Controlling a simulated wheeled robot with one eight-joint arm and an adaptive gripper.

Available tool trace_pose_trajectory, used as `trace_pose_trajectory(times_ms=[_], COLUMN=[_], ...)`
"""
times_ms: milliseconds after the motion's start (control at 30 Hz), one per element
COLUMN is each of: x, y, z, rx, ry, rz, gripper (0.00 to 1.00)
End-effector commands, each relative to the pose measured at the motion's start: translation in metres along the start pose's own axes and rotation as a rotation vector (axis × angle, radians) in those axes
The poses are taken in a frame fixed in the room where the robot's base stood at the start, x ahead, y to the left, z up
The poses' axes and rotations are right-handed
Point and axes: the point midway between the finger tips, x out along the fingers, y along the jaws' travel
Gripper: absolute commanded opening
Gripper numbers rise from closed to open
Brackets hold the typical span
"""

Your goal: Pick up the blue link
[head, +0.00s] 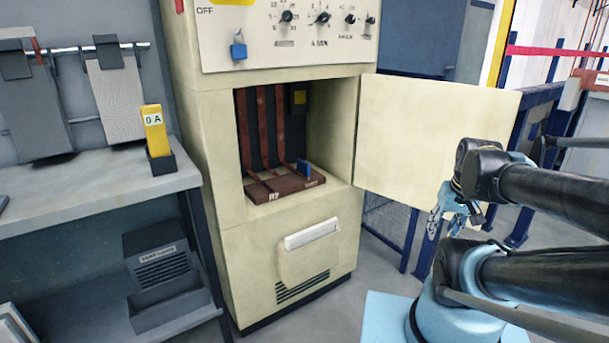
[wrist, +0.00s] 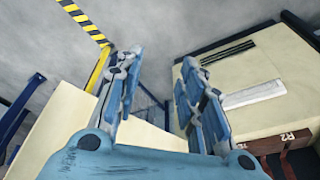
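The blue link (head: 304,168) is a small blue piece standing at the right rear of a dark red-brown base (head: 286,186) inside the open cream cabinet. The base also shows at the lower right of the wrist view (wrist: 271,145), with an R2 label; I cannot make out the link there. My gripper (head: 457,215) is outside the cabinet, to the right, beside the open door. In the wrist view my gripper (wrist: 160,62) has its two blue fingers spread apart, with nothing between them.
The cream cabinet door (head: 430,130) stands open between the cabinet opening and my arm. Red-brown vertical bars (head: 261,125) rise at the back of the compartment. A grey bench (head: 90,195) with a yellow block (head: 155,130) stands left. A blue padlock (head: 238,48) hangs on the panel.

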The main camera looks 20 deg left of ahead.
Motion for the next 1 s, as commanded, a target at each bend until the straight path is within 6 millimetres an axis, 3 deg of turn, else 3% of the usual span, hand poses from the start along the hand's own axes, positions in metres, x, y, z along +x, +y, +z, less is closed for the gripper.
trace_pose_trajectory(times_ms=[100,500,1000], x=[0.001,0.011,0.032], y=[-0.019,-0.094,-0.203], z=[-0.035,-0.144,-0.249], rx=[-0.072,-0.286,-0.476], ry=[0.063,0.29,0.578], rz=[-0.051,-0.214,-0.38], gripper=[0.36,0.36,0.36])
